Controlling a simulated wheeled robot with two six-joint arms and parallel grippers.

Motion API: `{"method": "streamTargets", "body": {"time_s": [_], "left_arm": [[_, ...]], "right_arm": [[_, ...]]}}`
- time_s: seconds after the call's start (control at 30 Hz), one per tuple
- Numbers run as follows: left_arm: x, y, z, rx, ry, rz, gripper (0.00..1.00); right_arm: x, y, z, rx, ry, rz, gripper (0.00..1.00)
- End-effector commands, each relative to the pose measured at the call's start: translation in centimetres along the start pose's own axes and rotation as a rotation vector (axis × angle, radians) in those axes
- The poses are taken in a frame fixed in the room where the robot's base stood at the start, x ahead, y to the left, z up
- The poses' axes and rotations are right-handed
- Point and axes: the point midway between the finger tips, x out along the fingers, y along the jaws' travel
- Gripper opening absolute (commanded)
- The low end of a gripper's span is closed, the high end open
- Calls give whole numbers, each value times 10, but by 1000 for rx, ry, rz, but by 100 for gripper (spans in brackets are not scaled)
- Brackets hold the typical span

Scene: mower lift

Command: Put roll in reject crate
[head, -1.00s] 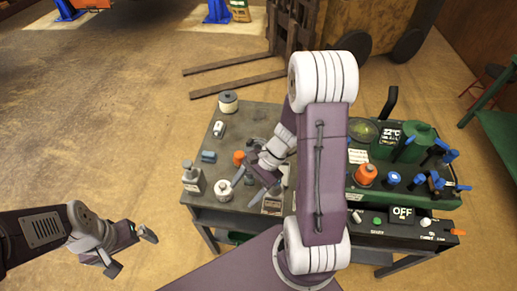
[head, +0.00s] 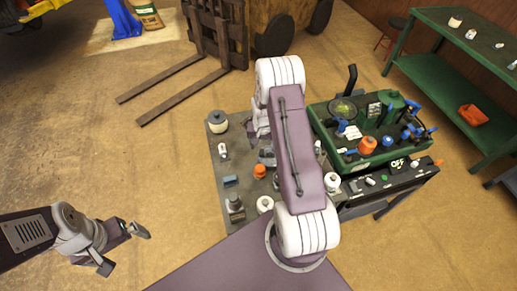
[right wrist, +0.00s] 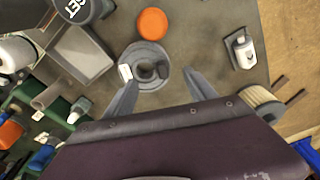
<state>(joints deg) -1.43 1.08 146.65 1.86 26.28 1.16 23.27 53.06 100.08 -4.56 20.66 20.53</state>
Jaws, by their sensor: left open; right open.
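Several roll-like things show, and I cannot tell which is the task's roll. A cream roll with a dark top (head: 217,122) stands at the bench's far left corner; a cream ribbed roll (right wrist: 262,103) shows in the right wrist view. White round things (head: 265,204) stand at the front. An orange-red bin (head: 472,115) sits on the green shelf's lower level; whether it is the reject crate is unclear. My right gripper (right wrist: 160,76) is open over the bench, its fingers around a grey round thing with a hole (right wrist: 148,68). My left gripper (head: 128,254) is open and empty, left of the bench.
The grey bench (head: 235,155) holds several small items, including an orange-topped thing (head: 260,171). A green machine (head: 372,135) stands on its right. Green shelving (head: 450,75) stands beyond it. Forklift forks (head: 165,85) lie at the back left. Floor left of the bench is clear.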

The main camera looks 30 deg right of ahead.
Motion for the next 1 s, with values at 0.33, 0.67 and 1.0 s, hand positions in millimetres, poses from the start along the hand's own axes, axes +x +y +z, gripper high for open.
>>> {"method": "streamTargets", "body": {"time_s": [0.33,0.67,1.0], "left_arm": [[-14,0,-1,0,-1,0,100],[-22,0,-2,0,-1,0,100],[-33,1,-3,0,-1,0,100]], "right_arm": [[27,5,-6,9,5,6,65],[51,4,-6,7,7,5,65],[95,1,-5,9,9,4,65]]}}
